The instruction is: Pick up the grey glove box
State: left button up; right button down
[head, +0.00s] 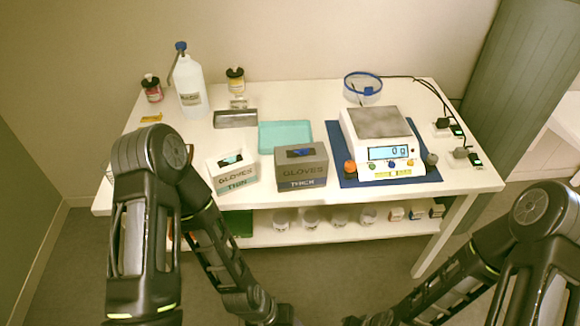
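The grey glove box (302,168) stands upright on the white table near its front edge, with "GLOVES" and "THICK" on its front and blue at the top opening. A white glove box (232,171) marked "THIN" stands to its left. My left arm comes in at the left and bends down in front of the table. My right arm is at the lower right. Neither arm touches the grey box.
A scale (380,137) reading 0 g on a blue mat (335,135) stands right of the grey box. A teal tray (285,136) lies behind it. A white bottle (190,88) and jars stand at the back left. A lower shelf (310,238) holds several small containers.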

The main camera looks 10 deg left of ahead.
aim_at(299, 167)
jog(key=i+l+u, duration=0.1)
jog(key=l+u, duration=0.8)
jog(key=l, duration=0.95)
jog(key=l+u, duration=0.1)
jog(key=l, duration=0.9)
jog(key=k+l+u, duration=0.1)
jog(key=l, duration=0.95)
